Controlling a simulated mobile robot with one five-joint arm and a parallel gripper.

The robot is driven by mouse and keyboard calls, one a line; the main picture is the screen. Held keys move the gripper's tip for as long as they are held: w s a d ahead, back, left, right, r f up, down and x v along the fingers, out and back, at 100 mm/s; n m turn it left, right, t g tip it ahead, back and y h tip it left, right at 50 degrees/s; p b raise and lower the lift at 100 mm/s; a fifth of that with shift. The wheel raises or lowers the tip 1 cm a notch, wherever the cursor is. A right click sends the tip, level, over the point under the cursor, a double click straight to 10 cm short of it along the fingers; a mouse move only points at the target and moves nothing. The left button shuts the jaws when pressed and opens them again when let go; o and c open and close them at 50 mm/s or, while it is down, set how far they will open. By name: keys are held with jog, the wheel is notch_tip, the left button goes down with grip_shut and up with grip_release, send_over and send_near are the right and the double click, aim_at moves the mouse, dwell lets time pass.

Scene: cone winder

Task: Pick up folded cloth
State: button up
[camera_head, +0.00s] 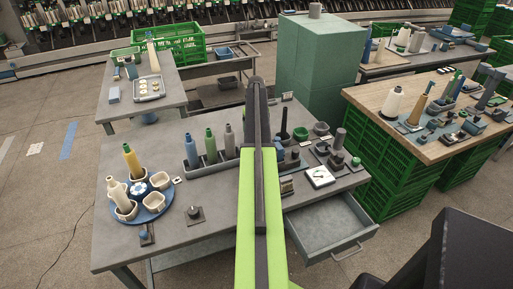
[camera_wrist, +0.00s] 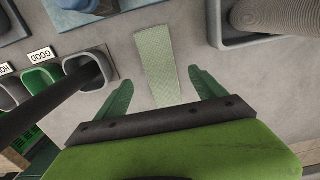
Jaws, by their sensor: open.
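A pale green folded strip of cloth (camera_wrist: 155,48) lies flat on the grey tabletop in the wrist view, upper middle. My gripper (camera_wrist: 159,79) is open and empty. Its two dark green fingers point toward the cloth, one on each side of its line, with the cloth's near end between them. I cannot tell the height of the fingers above the table. In the head view my green arm reaches over the grey table (camera_head: 210,215) and I cannot make out the cloth or the gripper.
A grey tray (camera_wrist: 222,42) is at upper right. In the head view, a drawer (camera_head: 328,226) stands open and a blue round tray (camera_head: 152,212) holds cones.

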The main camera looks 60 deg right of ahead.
notch_tip(320, 180, down, 5)
jog(key=b, duration=0.5)
jog(key=shift+w+d+f, duration=0.1)
jog(key=shift+f, duration=0.05)
jog(key=c, duration=1.5)
